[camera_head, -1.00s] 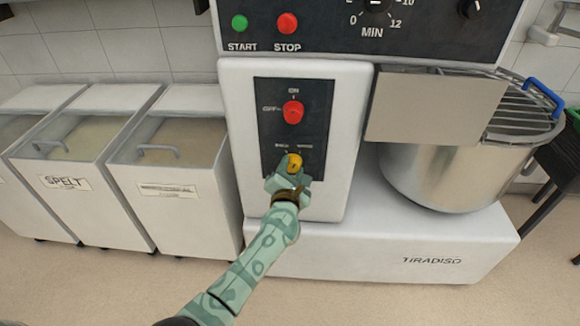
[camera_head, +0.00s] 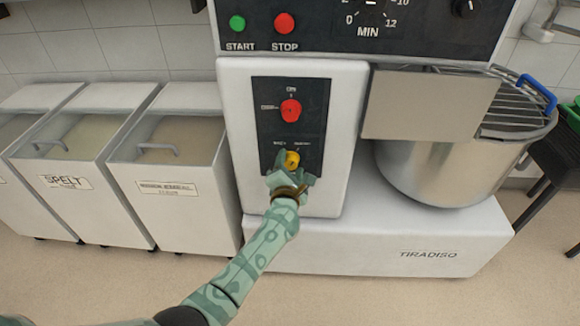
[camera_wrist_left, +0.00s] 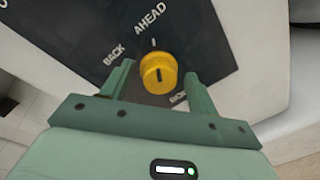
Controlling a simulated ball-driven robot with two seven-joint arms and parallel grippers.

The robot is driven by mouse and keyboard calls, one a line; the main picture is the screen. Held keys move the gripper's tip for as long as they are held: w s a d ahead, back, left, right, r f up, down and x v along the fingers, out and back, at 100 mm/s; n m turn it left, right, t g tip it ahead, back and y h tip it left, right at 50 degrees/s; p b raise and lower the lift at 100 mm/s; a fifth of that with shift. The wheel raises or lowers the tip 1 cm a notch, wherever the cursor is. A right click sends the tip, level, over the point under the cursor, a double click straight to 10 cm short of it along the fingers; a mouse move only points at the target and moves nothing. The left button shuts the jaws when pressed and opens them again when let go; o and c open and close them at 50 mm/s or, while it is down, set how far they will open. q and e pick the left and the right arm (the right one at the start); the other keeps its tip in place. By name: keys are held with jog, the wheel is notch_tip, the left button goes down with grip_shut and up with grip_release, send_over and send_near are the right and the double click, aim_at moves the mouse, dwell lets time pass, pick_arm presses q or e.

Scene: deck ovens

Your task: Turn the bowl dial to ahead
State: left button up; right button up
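The yellow bowl dial (camera_head: 292,160) sits low on the dark panel of the mixer's white column. In the left wrist view the dial (camera_wrist_left: 158,73) lies between the two fingers of my left gripper (camera_wrist_left: 160,88), with a gap on each side. The gripper is open and does not appear to touch the dial. The words BACK and AHEAD are printed beside it. A short dark mark shows on the dial's face; which label it points to is unclear. In the head view my left gripper (camera_head: 289,176) covers the panel just below the dial. My right gripper is not in view.
A red on/off dial (camera_head: 291,110) sits above on the same panel. Green start (camera_head: 237,23) and red stop (camera_head: 284,23) buttons are higher up. A steel bowl (camera_head: 440,172) stands right of the column. White flour bins (camera_head: 173,205) stand at left.

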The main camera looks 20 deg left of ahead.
aim_at(291, 164)
pick_arm(q)
jog(key=shift+s, duration=0.1)
jog(key=shift+s, duration=0.2)
jog(key=p+v, duration=0.2)
jog(key=v, duration=0.1)
jog(key=shift+r, duration=0.25)
jog(key=f+p+v, duration=0.1)
jog(key=p+v, duration=0.2)
jog(key=v, duration=0.9)
jog(key=shift+s+r+p, duration=0.2)
jog(key=shift+s+p, duration=0.1)
jog(key=shift+s, duration=0.1)
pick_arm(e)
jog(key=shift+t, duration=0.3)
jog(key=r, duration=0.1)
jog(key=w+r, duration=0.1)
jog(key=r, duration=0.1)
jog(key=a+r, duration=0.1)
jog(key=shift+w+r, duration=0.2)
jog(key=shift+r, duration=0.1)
pick_arm(q)
jog(key=shift+d, duration=0.1)
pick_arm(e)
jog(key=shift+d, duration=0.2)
